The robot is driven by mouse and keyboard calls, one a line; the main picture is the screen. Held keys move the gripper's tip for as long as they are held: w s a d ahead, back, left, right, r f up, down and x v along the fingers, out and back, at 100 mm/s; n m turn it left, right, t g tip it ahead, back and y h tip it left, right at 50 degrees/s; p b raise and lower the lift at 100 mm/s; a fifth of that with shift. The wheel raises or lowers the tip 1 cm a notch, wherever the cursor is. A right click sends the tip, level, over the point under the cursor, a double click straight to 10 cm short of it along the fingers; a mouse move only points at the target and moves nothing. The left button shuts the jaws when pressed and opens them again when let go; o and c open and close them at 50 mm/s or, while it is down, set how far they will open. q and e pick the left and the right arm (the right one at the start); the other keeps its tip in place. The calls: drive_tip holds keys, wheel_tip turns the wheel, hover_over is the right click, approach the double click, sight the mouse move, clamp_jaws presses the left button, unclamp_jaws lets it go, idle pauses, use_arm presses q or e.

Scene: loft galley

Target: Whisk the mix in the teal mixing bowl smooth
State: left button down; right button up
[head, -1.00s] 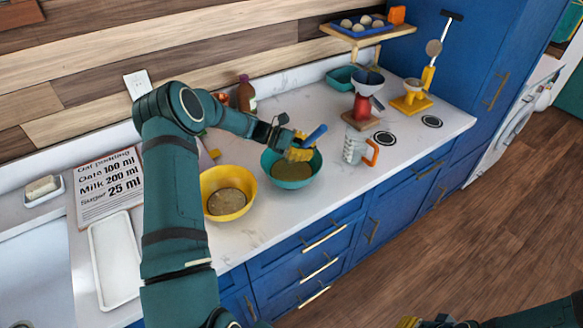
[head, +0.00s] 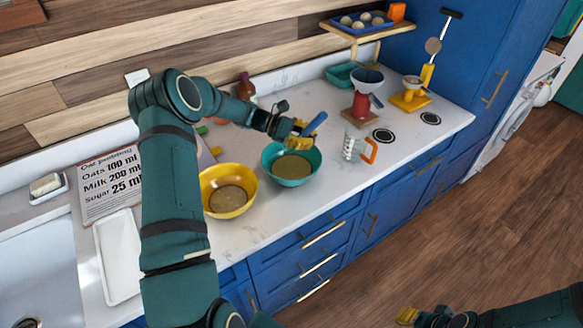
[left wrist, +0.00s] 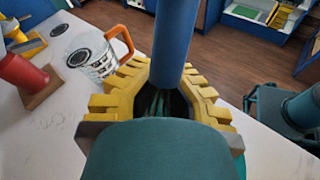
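The teal mixing bowl (head: 290,182) stands upright on the counter, with a tan-brown mix (head: 292,166) in it. Whether the mix is smooth is too small to tell. My left gripper (head: 299,128) is shut on the blue handle of the whisk (head: 314,124), at the back edge of the bowl and apparently above it. The left wrist view shows the blue handle (left wrist: 174,40) between the yellow fingers, with thin wires below. The whisk's lower end is hidden in the head view. My right gripper (head: 407,316) is low at the bottom edge, over the floor; its opening is unclear.
A yellow bowl (head: 228,203) with tan contents stands left of the teal bowl. A clear measuring jug (head: 354,146) with an orange handle stands close on the right. The front counter edge is clear.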

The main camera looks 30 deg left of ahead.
sight(310, 125)
use_arm(q)
drive_tip(key=shift+r, duration=0.1)
drive_tip(key=shift+r+p, duration=1.6)
drive_tip(key=shift+r, duration=0.85)
